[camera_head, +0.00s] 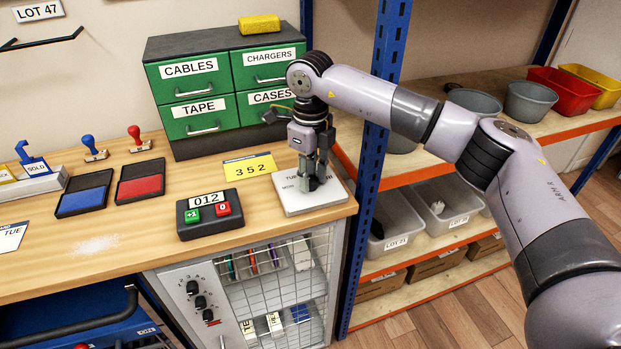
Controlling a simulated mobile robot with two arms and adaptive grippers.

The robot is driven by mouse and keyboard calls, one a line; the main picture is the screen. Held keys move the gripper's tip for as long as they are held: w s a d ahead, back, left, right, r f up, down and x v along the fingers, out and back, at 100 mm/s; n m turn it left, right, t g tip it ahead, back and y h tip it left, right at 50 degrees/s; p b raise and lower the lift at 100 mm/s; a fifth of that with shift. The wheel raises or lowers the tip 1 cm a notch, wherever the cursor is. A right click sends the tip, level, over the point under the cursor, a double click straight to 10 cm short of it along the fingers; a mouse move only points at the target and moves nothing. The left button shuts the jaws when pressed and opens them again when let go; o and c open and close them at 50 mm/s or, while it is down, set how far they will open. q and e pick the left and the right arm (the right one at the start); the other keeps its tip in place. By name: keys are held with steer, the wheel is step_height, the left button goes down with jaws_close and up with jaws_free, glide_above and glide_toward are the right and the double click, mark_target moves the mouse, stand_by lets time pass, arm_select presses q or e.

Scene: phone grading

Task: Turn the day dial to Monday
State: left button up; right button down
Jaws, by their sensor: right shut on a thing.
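A white square plate (309,199) with small lettering lies at the right end of the wooden worktop. "MON" seems to be printed at its left edge, but most of the lettering is hidden or too small to read. My right gripper (313,180) points straight down over the plate's middle, its fingers shut on the dial knob there. The fingers cover the knob, so its pointer and setting cannot be read. A card marked "TUE" (11,237) lies at the worktop's left edge. My left gripper is out of view.
A counter box (210,223) reading "012" and a yellow card (249,167) reading "352" stand left of the plate. Green drawers (195,79) stand behind. A blue rack post (372,150) rises close to its right. Ink pads (140,187) lie further left.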

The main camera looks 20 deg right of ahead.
mark_target(311, 179)
steer(key=n+b, duration=0.1)
steer(key=n, duration=0.4)
steer(key=shift+n, duration=0.3)
steer(key=n+b, duration=0.1)
steer(key=n, duration=0.4)
steer(key=shift+n, duration=0.3)
steer(key=c, duration=1.2)
jaws_free()
steer(key=shift+c, duration=0.2)
step_height(311, 179, up, 12)
